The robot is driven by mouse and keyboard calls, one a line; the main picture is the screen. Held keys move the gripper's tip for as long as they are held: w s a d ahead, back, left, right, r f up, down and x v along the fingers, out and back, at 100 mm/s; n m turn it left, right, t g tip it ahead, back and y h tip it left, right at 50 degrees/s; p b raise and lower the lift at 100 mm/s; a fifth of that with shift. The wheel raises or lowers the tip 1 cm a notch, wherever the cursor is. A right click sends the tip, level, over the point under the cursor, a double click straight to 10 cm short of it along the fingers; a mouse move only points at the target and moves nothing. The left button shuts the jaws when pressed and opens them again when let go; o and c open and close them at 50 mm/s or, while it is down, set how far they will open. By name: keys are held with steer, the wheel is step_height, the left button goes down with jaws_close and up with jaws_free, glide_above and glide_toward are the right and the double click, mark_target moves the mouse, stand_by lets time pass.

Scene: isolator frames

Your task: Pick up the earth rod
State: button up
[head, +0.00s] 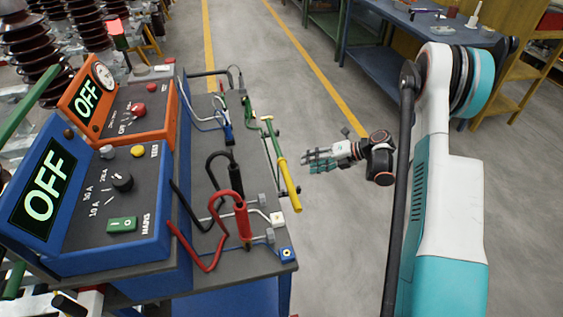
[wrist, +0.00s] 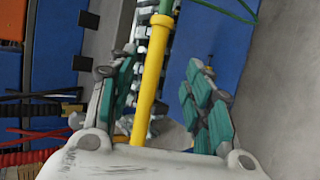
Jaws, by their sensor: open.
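The earth rod has a yellow handle (head: 284,172) and a thinner green upper part. It lies along the right edge of the cart top in the head view. My gripper (head: 312,160) is open and empty just right of the handle, its fingers pointing left toward it. A small gap shows between fingertips and rod. In the wrist view the yellow rod (wrist: 153,75) runs upright between the two spread green-padded fingers of my gripper (wrist: 163,62). Its lower end is hidden behind the palm. It looks beyond the fingers, not touching them.
The cart top (head: 210,255) carries a blue meter (head: 75,185) and an orange meter (head: 120,100), both reading OFF. A black probe (head: 234,180) and a red probe (head: 243,218) with leads stand left of the rod. Open floor lies right of the cart; a blue workbench (head: 385,65) stands behind.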

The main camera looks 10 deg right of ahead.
mark_target(282, 161)
steer(key=b+x, duration=0.3)
steer(key=x, duration=0.7)
steer(key=shift+w+a, duration=0.2)
steer(key=shift+a, duration=0.05)
steer(key=shift+r, duration=0.1)
jaws_close()
